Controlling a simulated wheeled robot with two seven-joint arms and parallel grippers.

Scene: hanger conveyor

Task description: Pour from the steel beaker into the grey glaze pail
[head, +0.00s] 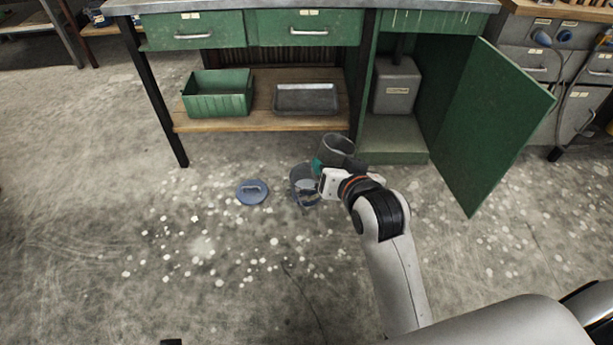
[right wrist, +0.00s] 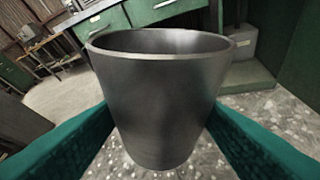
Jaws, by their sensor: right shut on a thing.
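The steel beaker (head: 337,149) is a dark grey, open-topped cup in the head view. My right gripper (head: 321,167) is shut on it and holds it up over the far right side of the pail. In the right wrist view the beaker (right wrist: 160,100) stands close to upright between two green finger pads; its contents cannot be seen. The grey glaze pail (head: 299,183) stands on the floor below, with its right part hidden by my gripper and the beaker. A blue lid with a handle (head: 252,191) lies on the floor left of the pail. My left gripper is not in view.
A workbench (head: 250,127) stands behind, with a green bin (head: 218,104) and a grey tray (head: 306,98) on its low shelf. An open green cabinet door (head: 490,125) juts out at right.

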